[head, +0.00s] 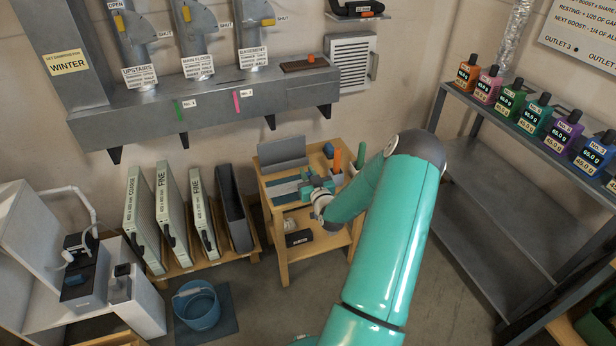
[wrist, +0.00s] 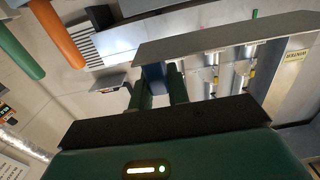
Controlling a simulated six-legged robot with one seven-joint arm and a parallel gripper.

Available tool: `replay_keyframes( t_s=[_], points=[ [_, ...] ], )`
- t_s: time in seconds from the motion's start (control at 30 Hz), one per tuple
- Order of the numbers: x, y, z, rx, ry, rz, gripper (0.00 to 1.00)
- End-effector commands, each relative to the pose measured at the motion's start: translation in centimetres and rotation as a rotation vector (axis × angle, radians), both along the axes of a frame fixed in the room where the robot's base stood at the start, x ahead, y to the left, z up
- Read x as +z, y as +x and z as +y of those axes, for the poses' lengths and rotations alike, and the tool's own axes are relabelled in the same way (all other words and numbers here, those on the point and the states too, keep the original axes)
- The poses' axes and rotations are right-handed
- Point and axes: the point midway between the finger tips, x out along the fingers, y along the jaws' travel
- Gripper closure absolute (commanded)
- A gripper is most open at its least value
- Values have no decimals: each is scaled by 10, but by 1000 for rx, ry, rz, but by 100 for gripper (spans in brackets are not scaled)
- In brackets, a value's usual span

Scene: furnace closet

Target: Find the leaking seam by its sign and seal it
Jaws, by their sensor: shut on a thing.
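My gripper (head: 316,192) is over the wooden cart (head: 284,248). In the wrist view my gripper (wrist: 158,90) is shut on a dark blue piece (wrist: 153,73). A flat grey plate (wrist: 230,35) shows just beyond it; I cannot tell if the two are joined. The long grey duct (head: 205,107) runs along the wall. A green strip (head: 179,110) hangs on it beside a "No. 1" tag (head: 190,104), and a pink strip (head: 237,102) beside a "No. 2" tag (head: 247,94). I cannot tell from these views which seam leaks.
A metal shelf (head: 500,185) with several coloured bottles is at right. Bare floor lies between.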

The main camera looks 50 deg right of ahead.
Motion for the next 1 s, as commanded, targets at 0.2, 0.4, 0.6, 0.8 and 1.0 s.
replay_keyframes(
  t_s=[0.2,0.4,0.6,0.8,1.0],
  points=[
    [21,-1,1,2,-3,1,100],
    [38,-2,2,1,-2,1,100],
    [41,-2,2,1,0,1,100],
    [41,-2,2,0,0,1,100],
    [46,1,-3,-7,-2,0,100]
  ],
)
